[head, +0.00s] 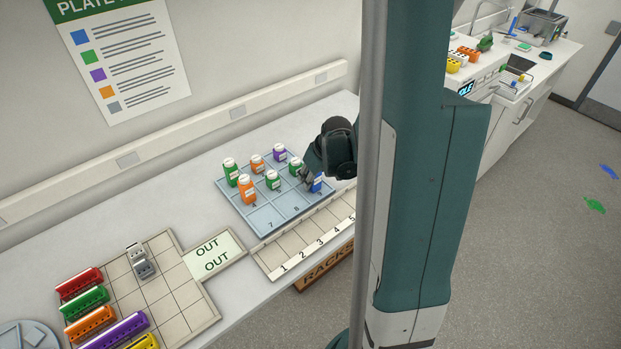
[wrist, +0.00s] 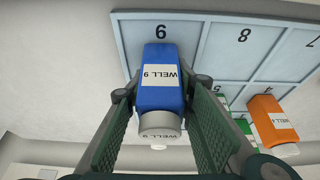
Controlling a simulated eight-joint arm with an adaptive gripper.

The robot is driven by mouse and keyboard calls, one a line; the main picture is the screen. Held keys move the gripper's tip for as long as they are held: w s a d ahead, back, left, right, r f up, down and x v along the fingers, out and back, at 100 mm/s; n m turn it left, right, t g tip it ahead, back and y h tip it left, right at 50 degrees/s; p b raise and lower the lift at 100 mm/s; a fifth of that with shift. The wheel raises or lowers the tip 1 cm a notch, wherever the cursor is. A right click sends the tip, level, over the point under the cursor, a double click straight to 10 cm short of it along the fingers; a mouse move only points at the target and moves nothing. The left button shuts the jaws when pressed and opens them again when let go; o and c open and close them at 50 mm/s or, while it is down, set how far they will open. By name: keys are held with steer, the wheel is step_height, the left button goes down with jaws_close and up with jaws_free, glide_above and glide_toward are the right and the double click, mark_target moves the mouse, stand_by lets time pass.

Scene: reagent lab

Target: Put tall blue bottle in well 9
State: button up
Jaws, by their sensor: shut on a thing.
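The tall blue bottle (wrist: 160,92) has a grey-white cap and a label reading WELL 9. My gripper (wrist: 165,88) is shut on it, with one finger on each side. In the wrist view the bottle overlaps the compartment of the blue plate (wrist: 202,60) marked 9, just beside the number. In the head view the bottle (head: 317,184) is at the plate's right corner, past the well marked 8. My gripper (head: 310,178) partly hides it there. I cannot tell whether its base touches the well floor.
Other bottles stand on the plate: a tall green one (head: 231,173), an orange one (head: 246,191), a purple one (head: 280,154) and several more. Well 7 (head: 265,220) is empty. A numbered rack strip (head: 300,247) lies along the plate's front edge. The OUT tray (head: 175,295) is at left.

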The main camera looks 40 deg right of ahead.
steer(key=shift+f, duration=0.15)
steer(key=o, duration=0.9)
steer(key=shift+r, duration=0.3)
steer(key=p+v, duration=0.1)
steer(key=v, duration=1)
steer(key=shift+s+r, duration=0.25)
steer(key=shift+r, duration=0.1)
